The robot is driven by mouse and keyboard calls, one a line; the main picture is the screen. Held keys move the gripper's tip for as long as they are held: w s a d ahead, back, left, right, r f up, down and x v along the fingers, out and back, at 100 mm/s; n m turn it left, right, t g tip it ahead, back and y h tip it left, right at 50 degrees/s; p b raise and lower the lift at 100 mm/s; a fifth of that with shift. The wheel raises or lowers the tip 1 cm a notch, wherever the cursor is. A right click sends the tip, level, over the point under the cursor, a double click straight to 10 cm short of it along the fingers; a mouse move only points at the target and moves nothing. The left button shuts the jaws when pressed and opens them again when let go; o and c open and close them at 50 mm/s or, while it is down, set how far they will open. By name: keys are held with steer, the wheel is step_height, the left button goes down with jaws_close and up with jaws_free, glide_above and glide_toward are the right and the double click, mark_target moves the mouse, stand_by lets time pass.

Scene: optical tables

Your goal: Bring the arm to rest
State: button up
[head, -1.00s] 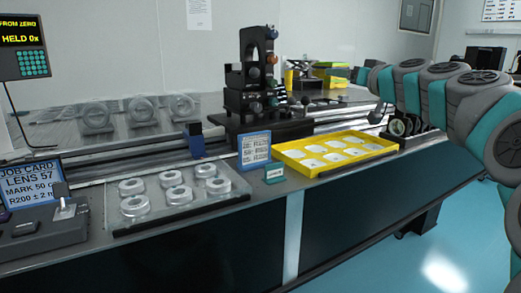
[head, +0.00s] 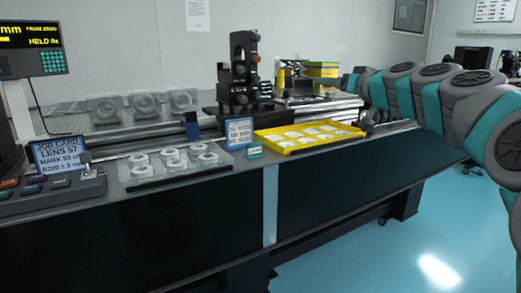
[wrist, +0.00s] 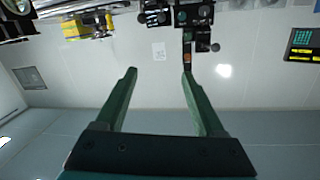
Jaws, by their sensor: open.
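In that view the room appears upside down, with the wall (wrist: 130,75) behind the fingers. The gripper itself cannot be made out in the head view.
The optical table (head: 90,240) carries a yellow tray (head: 290,149), a clear tray of ring-shaped parts (head: 150,182), a dark optical stand (head: 240,75), a job card (head: 60,155) and a control box (head: 55,192). Blue floor (head: 440,225) is free at the right.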

steer(key=s+a+f+n+g, duration=0.1)
steer(key=s+a+f+g, duration=0.5)
steer(key=s+f, duration=0.5)
steer(key=s+a+f+g, duration=0.4)
steer(key=s+a+f, duration=0.45)
steer(key=f, duration=0.35)
steer(key=s+d+f+m+g+h, duration=0.1)
steer(key=s+d+f+g+h, duration=0.1)
steer(key=s+f, duration=0.4)
steer(key=s+d+f+m+g+h, duration=0.1)
steer(key=s+d+f, duration=0.4)
steer(key=s, duration=0.9)
steer(key=s+d+f+m+g+h+p, duration=0.1)
steer(key=s+d+f+g+h, duration=0.2)
steer(key=s+f, duration=0.4)
steer(key=s+d+g, duration=0.1)
steer(key=s, duration=0.2)
steer(key=shift+d+f+g, duration=0.2)
steer(key=shift+f+g, duration=0.1)
steer(key=shift+g, duration=0.1)
steer(key=shift+s, duration=0.1)
